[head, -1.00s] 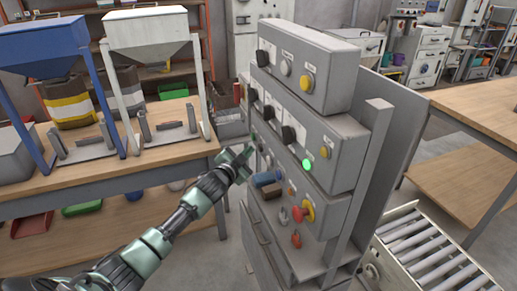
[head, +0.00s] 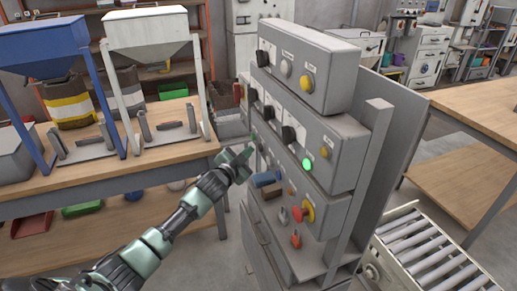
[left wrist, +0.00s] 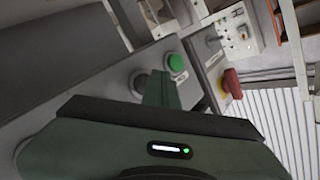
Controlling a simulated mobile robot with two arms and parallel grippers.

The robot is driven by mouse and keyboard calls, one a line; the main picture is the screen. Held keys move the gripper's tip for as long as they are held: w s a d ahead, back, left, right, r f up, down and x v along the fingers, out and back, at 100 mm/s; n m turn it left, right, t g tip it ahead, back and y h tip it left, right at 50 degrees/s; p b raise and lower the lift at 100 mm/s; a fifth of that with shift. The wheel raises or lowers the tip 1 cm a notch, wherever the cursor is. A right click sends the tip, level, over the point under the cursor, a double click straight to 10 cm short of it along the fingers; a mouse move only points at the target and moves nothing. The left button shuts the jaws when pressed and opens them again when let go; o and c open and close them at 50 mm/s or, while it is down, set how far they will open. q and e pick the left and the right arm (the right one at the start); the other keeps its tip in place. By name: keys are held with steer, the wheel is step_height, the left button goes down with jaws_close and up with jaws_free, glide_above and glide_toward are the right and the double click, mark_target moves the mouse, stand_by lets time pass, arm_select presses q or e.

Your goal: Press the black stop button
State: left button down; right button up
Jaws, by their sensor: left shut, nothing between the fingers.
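My left gripper (head: 238,162) is shut and empty, at the left edge of the control panel (head: 338,150) and close to its lower row of controls. In the left wrist view, the shut fingers (left wrist: 160,90) are over the panel face, beside a green button (left wrist: 176,63). A dark grey round button (left wrist: 139,83) sits just left of the fingertips, partly covered by the gripper. I cannot tell for certain whether it is the black stop button, or whether the fingers touch it. The head view does not clearly show the stop button; the gripper may hide it. My right gripper is not in view.
Black knobs (head: 288,135) and a lit green lamp (head: 307,164) sit higher. A workbench (head: 180,135) stands left, a roller conveyor (head: 425,255) right.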

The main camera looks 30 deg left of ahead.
arm_select(q)
steer(key=shift+w+d, duration=0.1)
steer(key=shift+w, duration=0.05)
stand_by(0.3)
steer(key=shift+w+d, duration=0.2)
steer(key=shift+w+d, duration=0.2)
steer(key=shift+w, duration=0.05)
stand_by(0.7)
steer(key=shift+s+a+p, duration=0.35)
steer(key=shift+s+a, duration=0.15)
steer(key=shift+s, duration=0.1)
steer(key=s+a+p, duration=0.2)
steer(key=s+a, duration=0.2)
steer(key=shift+s+p, duration=0.3)
steer(key=shift+p, duration=0.05)
